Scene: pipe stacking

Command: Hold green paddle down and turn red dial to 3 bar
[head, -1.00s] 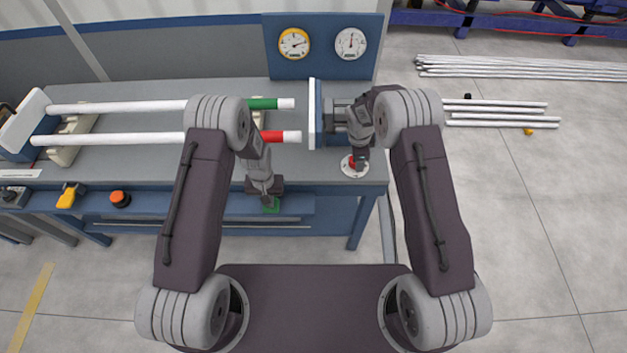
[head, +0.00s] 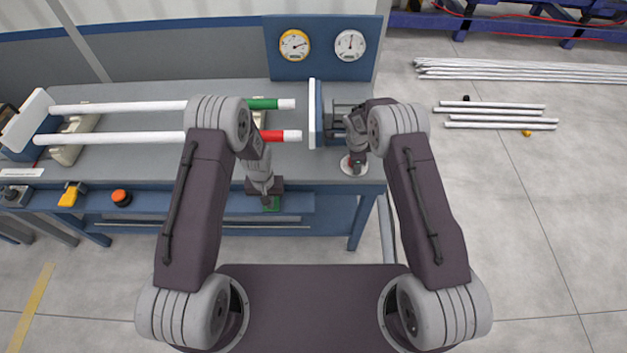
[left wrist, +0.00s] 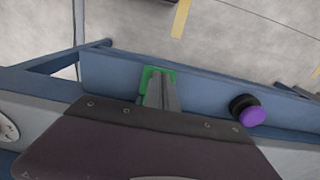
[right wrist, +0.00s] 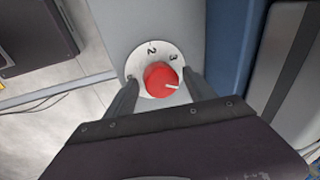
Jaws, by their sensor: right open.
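The green paddle (head: 271,203) is on the bench's front rail. In the left wrist view the green paddle (left wrist: 171,75) shows around the fingertips of my left gripper (left wrist: 157,78), which are together over it. Whether they press it down is hard to tell. In the head view my left gripper (head: 268,196) points down there. The red dial (right wrist: 161,79) sits on a white plate marked 2 and 3. Its white pointer line points right, clockwise of the 3. My right gripper (right wrist: 156,80) is open, one finger on each side of the dial; contact is unclear.
A yellow-rimmed gauge (head: 294,45) and a grey-rimmed gauge (head: 349,45) are on the blue back panel. An orange button (head: 121,197) is on the front rail at left.

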